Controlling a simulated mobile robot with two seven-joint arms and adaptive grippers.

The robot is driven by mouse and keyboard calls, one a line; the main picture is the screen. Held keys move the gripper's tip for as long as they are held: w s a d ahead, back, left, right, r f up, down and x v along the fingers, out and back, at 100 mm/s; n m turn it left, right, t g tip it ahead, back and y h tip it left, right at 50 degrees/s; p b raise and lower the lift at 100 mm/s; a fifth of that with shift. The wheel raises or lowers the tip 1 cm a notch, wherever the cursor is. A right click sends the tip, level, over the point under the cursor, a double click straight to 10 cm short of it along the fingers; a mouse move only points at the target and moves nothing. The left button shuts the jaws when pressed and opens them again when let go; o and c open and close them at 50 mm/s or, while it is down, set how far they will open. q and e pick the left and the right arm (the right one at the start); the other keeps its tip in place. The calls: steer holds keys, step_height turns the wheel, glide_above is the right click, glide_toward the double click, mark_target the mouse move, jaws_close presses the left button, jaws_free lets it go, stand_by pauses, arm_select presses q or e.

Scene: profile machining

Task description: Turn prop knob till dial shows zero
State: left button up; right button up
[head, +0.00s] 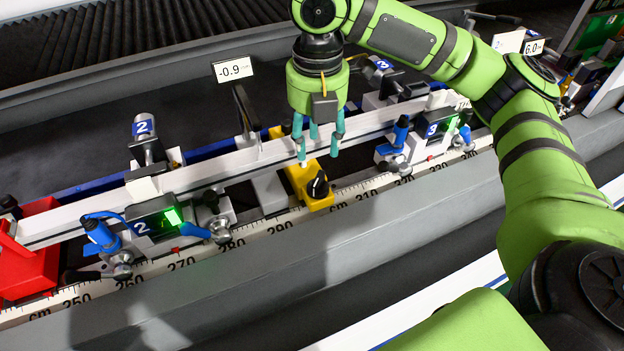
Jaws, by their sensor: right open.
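The prop is a yellow block (305,188) on the scaled rail, with a black knob (318,185) on its front face. A white display (234,69) on a dark post above the rail reads -0.9. My right gripper (318,150) points down with its teal fingers spread, above and slightly behind the knob, close to the long white profile (255,155). It is open and empty, and the knob is in plain view below it. I cannot tell whether a fingertip touches the profile or the yellow block. My left gripper is not in view.
A clamp unit marked 2 (155,222) with a green light stands left of the prop, and a unit marked 3 (432,130) stands to the right. A red block (30,262) is at the far left. The grey ledge (300,250) in front is clear.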

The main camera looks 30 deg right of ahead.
mark_target(316, 177)
steer(key=shift+s+f+b, duration=0.2)
steer(key=shift+f+b, duration=0.15)
steer(key=shift+f, duration=0.8)
step_height(316, 177, down, 5)
steer(key=shift+w+r+p, duration=0.1)
steer(key=shift+r+p, duration=0.05)
steer(key=shift+p, duration=0.4)
steer(key=shift+f, duration=0.75)
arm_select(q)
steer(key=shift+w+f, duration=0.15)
arm_select(e)
steer(key=shift+w, duration=0.1)
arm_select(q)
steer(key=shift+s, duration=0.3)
arm_select(e)
jaws_close()
